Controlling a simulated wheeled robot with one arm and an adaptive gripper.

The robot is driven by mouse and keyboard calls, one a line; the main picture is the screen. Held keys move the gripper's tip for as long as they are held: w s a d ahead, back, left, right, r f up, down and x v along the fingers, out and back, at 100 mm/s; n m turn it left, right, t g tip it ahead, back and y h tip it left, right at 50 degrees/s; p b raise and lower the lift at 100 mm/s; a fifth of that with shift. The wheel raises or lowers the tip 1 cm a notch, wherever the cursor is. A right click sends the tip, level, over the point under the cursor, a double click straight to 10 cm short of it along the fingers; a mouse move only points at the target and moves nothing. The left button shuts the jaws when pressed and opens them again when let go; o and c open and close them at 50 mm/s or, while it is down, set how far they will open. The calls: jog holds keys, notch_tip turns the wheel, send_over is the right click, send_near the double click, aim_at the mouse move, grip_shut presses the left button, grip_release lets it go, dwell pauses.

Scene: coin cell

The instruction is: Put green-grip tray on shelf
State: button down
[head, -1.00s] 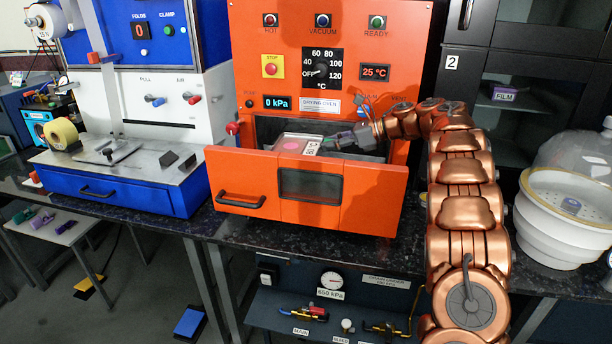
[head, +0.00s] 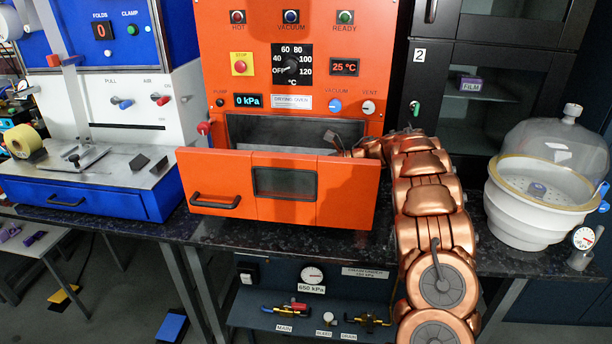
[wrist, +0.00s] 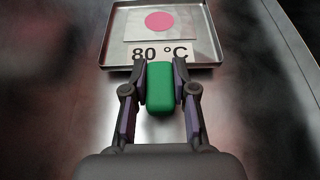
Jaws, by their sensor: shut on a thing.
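The tray (wrist: 117,28) is a shallow metal tray with a raised rim, seen in the wrist view. It holds a pale sheet with a pink disc (wrist: 165,21) and bears an "80 °C" label (wrist: 160,52). Its green grip (wrist: 159,90) points toward me, between the two fingers of my gripper (wrist: 160,75), which is shut on it. A bare metal surface lies below the tray; I cannot tell whether they touch. In the head view my gripper (head: 338,143) reaches into the orange oven's opening (head: 290,128). The tray is hidden there behind the oven's front panel.
The orange front panel (head: 220,182) stands out in front of the opening, below my wrist. A blue and white press (head: 95,190) stands at left. A black cabinet (head: 500,50) and a glass-domed white vessel (head: 535,215) stand at right. A metal edge (wrist: 290,40) runs along the right in the wrist view.

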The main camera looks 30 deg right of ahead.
jog(key=shift+f, duration=0.45)
jog(key=shift+f, duration=0.1)
jog(key=c, duration=0.9)
grip_release()
jog(key=shift+c, duration=0.2)
jog(key=b+v, duration=0.2)
jog(key=v, duration=1)
jog(key=shift+s, duration=0.1)
